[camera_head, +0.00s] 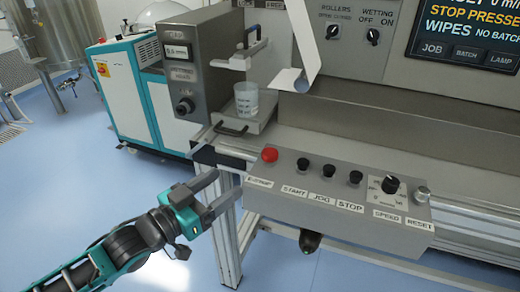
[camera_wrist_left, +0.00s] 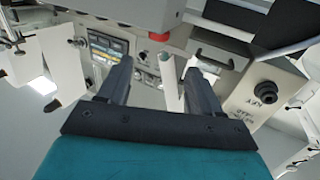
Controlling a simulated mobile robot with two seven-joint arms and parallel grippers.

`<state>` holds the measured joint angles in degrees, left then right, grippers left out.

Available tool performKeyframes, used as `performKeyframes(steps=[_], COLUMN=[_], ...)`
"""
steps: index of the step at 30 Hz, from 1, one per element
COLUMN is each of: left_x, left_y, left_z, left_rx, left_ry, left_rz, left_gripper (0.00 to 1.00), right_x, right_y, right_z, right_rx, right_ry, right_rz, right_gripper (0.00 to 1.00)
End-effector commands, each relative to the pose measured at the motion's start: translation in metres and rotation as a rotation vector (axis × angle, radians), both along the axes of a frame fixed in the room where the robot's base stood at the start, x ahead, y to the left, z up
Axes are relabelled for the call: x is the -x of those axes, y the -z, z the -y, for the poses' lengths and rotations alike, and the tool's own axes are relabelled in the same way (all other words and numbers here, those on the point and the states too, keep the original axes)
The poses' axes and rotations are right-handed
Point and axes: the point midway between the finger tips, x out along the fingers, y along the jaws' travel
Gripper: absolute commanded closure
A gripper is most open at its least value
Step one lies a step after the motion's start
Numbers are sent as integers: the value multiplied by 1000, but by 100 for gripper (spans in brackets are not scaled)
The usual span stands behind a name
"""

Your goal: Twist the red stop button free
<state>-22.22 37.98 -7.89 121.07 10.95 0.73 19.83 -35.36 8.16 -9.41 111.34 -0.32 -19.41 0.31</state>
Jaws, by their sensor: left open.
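The red stop button (camera_head: 270,155) is a round mushroom head at the left end of the grey control panel (camera_head: 330,205), above a label that seems to read E-STOP. My left gripper (camera_head: 226,186) is open and empty, to the left of and lower in the picture than the button, apart from it. In the left wrist view the red button (camera_wrist_left: 160,36) shows beyond the fingertips, near the line of the gap between my open left fingers (camera_wrist_left: 158,68). My right gripper is in neither view.
Black buttons (camera_head: 329,171), a speed knob (camera_head: 391,184) and a reset button (camera_head: 422,194) sit to the right on the panel. A screen (camera_head: 465,32) reads STOP PRESSED. A cup (camera_head: 246,99) stands behind. Frame posts (camera_head: 229,235) are close to my left gripper.

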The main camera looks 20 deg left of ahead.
Motion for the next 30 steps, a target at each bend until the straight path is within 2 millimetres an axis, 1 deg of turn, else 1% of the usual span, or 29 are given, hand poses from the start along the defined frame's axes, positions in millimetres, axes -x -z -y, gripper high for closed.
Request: performKeyframes(steps=[4,8,21,24,30], left_x=[-9,-24,-87,-99,-113], left_y=[-1,-1,-1,0,0], left_z=[4,11,40,45,52], left_rx=[2,2,1,2,0], left_ry=[0,0,1,1,1], left_rz=[2,5,3,1,-1], left_gripper=[35,35,35,35,35], right_x=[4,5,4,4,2], right_y=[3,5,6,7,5], right_z=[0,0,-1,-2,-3], right_rx=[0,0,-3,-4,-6], right_ry=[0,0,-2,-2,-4], right_rz=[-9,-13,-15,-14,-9], right_gripper=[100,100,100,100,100])
